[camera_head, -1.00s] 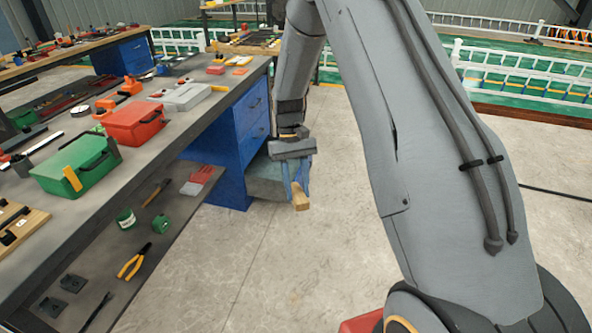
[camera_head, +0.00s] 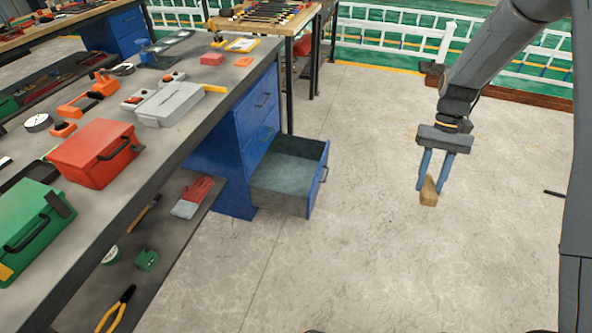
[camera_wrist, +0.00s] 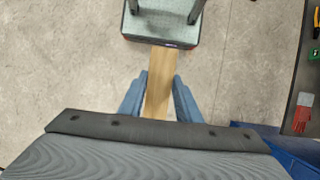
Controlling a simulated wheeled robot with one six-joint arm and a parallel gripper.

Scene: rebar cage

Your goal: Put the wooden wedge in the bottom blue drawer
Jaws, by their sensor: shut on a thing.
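The wooden wedge (camera_head: 429,190) is held between the blue fingers of my gripper (camera_head: 432,188), above the open floor at the right in the head view. The wedge (camera_wrist: 159,85) also shows between the fingers in the wrist view. The bottom blue drawer (camera_head: 290,165) is pulled open from the blue cabinet (camera_head: 225,148) under the workbench. Its visible inside is grey and looks empty. My gripper is well to the right of the drawer, apart from it. In the wrist view, blue cabinet parts show at the lower right corner.
The workbench (camera_head: 200,103) carries a red toolbox (camera_head: 95,152), a green toolbox (camera_head: 38,225) and a grey case (camera_head: 170,104). Its lower shelf holds red gloves (camera_head: 193,196) and pliers (camera_head: 118,308). The floor between drawer and gripper is clear. A white fence (camera_head: 390,35) stands behind.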

